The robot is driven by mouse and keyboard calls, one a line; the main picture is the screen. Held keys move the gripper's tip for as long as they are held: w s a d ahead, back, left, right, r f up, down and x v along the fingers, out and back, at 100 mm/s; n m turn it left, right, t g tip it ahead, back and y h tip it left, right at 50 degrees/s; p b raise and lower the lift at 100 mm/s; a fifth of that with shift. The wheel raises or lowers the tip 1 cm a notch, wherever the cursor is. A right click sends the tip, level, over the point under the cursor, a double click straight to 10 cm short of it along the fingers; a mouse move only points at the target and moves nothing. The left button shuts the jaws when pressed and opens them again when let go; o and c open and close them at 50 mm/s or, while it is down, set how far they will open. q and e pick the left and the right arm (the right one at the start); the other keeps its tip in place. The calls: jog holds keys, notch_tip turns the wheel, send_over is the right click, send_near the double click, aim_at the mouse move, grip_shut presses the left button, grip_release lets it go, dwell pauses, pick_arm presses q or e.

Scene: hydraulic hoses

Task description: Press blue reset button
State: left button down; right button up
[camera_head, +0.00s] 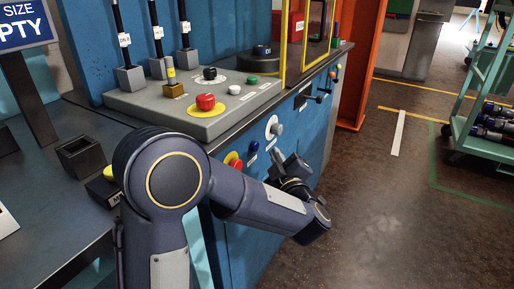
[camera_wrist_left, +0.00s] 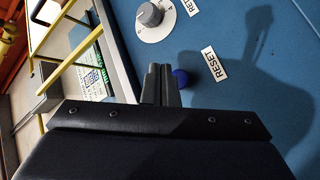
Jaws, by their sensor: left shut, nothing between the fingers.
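The blue reset button (camera_head: 254,146) is on the blue front panel, between a grey knob and a red button. In the left wrist view the blue button (camera_wrist_left: 181,78) shows just right of my fingertips, beside a white RESET label (camera_wrist_left: 214,64). My left gripper (camera_head: 277,155) is shut and empty in front of the panel, close to the button. In the wrist view its fingers (camera_wrist_left: 160,70) partly cover the button's left side. I cannot tell whether they touch it. My right gripper is not in view.
A grey rotary knob (camera_head: 275,128) on a white disc is above the button. A red button (camera_head: 235,163) on yellow is below left. Another red button (camera_head: 206,102) is on the grey console (camera_head: 150,103). The floor (camera_head: 390,210) at right is clear; a green cart stands beyond.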

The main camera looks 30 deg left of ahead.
pick_arm(q)
jog(key=d, duration=0.2)
jog(key=shift+s+d, duration=0.1)
jog(key=shift+d, duration=0.2)
dwell(0.6)
